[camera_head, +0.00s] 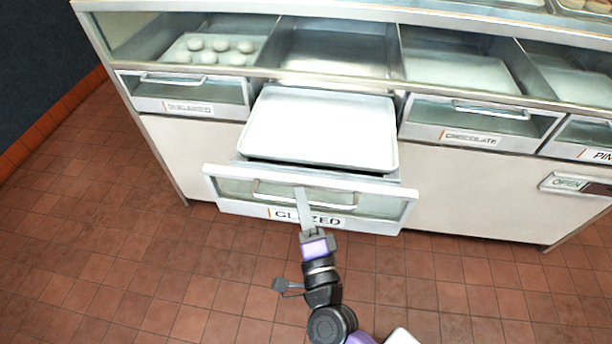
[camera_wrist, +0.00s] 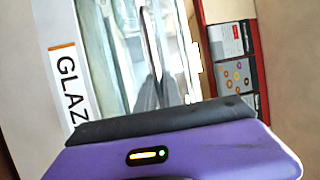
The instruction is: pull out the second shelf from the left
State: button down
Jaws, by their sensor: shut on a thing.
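The second shelf from the left is a drawer labelled "GLAZED" (camera_head: 375,213), with a white tray (camera_head: 320,128) in it. It stands pulled out from the display case in the head view. Its bar handle (camera_head: 275,196) runs along the glass front. My gripper (camera_head: 301,198) reaches up to the handle and is shut on it. The fingertips partly cover the handle and the label. In the wrist view the label (camera_wrist: 72,88) and the drawer's glass front stand sideways. The grip point is partly hidden there by the gripper's dark and purple body.
A closed drawer (camera_head: 187,107) holding several round pale items is on the left. The closed "CHOCOLATE" drawer (camera_head: 470,136) is on the right, with another drawer (camera_head: 590,153) beyond it. The tiled floor (camera_head: 140,260) in front is clear.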

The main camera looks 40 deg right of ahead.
jog(key=shift+s+a, duration=0.85)
jog(key=shift+a, duration=0.25)
jog(key=shift+s+a, duration=0.85)
jog(key=shift+a, duration=0.2)
jog(key=c, duration=1.5)
grip_release()
jog(key=shift+b+v, duration=0.75)
jog(key=shift+v, duration=3.15)
jog(key=shift+f, duration=0.1)
